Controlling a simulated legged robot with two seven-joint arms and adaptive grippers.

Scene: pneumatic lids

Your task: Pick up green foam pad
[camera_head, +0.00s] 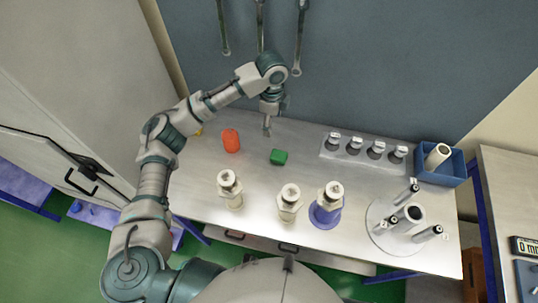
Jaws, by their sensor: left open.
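My left arm comes in from the left and arches over the bench. Its gripper (267,131) points down, a little behind and to the left of the pad, and is apart from it in the picture. It looks small and holds nothing that I can see. My right gripper does not show.
An orange-red rounded object (231,140) stands left of the pad. Several pale fittings, one on a blue base (325,216), stand in front. A rack (362,156), a blue bin (440,166) and a round stand (381,232) are right. Wrenches (301,38) hang behind.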

